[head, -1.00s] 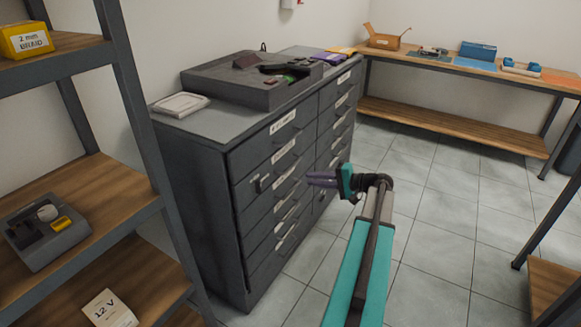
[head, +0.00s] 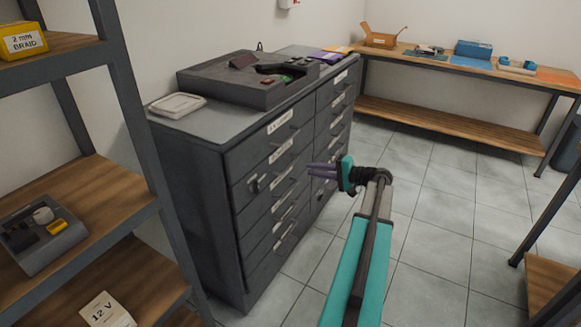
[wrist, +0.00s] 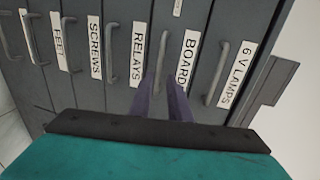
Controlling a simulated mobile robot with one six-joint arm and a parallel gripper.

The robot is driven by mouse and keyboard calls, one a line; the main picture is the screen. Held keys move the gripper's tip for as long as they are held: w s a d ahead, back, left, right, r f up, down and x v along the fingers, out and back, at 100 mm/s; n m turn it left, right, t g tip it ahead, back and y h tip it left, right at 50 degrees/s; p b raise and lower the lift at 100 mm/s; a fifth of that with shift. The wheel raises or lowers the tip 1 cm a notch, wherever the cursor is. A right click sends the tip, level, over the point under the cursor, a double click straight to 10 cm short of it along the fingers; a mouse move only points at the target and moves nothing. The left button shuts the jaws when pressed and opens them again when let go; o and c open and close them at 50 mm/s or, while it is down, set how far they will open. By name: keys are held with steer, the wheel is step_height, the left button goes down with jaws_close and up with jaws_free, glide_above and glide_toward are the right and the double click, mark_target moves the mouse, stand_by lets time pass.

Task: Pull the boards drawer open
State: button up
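The boards drawer (wrist: 172,28) is in the wrist view, its label reading "BOARD" with the end hidden by a finger. It looks closed, its front level with its neighbours. Its grey bar handle (wrist: 162,62) lies to the left of the label. My gripper (wrist: 164,82) has two purple fingers, apart, with the lower part of this handle showing between their tips. I cannot tell whether they touch it. In the head view, my gripper (head: 311,170) is in front of the dark grey drawer cabinet (head: 185,190); the drawer labels there are too small to read surely.
The relays drawer's handle (wrist: 111,48) and the 6 V lamps drawer's handle (wrist: 216,77) flank the boards handle. A shelf rack (head: 135,110) stands at left. A workbench (head: 440,115) is at the back. The tiled floor (head: 440,230) right of the cabinet is clear.

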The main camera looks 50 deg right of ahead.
mark_target(290, 165)
steer(key=x, duration=1.1)
steer(key=shift+p, duration=0.4)
steer(key=shift+f, duration=0.1)
jaws_close()
